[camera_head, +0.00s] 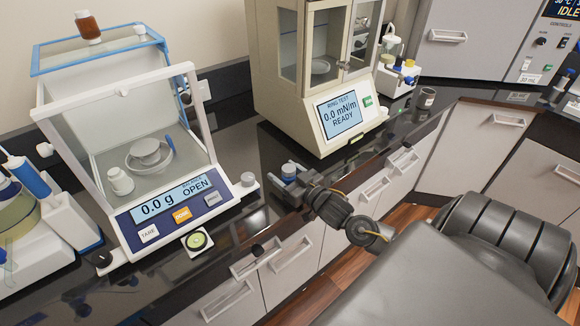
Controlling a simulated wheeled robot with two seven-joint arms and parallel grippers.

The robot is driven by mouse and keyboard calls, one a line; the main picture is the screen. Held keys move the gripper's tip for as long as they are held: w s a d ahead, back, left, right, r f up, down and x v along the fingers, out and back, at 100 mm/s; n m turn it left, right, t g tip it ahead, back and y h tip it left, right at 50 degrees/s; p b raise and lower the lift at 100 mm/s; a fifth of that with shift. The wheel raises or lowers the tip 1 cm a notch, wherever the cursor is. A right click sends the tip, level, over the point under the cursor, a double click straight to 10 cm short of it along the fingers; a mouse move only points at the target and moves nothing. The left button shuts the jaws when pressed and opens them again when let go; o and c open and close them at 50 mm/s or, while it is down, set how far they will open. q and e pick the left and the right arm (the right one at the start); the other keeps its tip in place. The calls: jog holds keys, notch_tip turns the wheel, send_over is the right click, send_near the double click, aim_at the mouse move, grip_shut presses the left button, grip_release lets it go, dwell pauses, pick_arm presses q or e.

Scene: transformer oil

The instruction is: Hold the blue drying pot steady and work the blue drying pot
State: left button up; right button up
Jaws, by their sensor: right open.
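The gripper's fingers partly hide the pot's lower part. My left gripper is not in view.
A balance (174,212) reading 0.0 g OPEN stands left, with a dish and small white pot inside. A ring tester (308,130) reading READY stands behind the blue pot. A small grey-capped pot (249,180) sits beside the balance. Drawer handles (257,260) project below the counter edge.

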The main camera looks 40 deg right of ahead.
jog(key=shift+w, duration=0.1)
jog(key=c, duration=1.1)
jog(key=shift+r+b, duration=0.25)
jog(key=shift+b, duration=0.3)
jog(key=s+b, duration=0.1)
jog(key=s, duration=0.5)
jog(key=s+b, duration=0.1)
jog(key=s, duration=0.5)
jog(key=s+d+b, duration=0.1)
jog(key=s, duration=0.5)
jog(key=shift+r, duration=0.1)
jog(key=o, duration=0.5)
grip_shut()
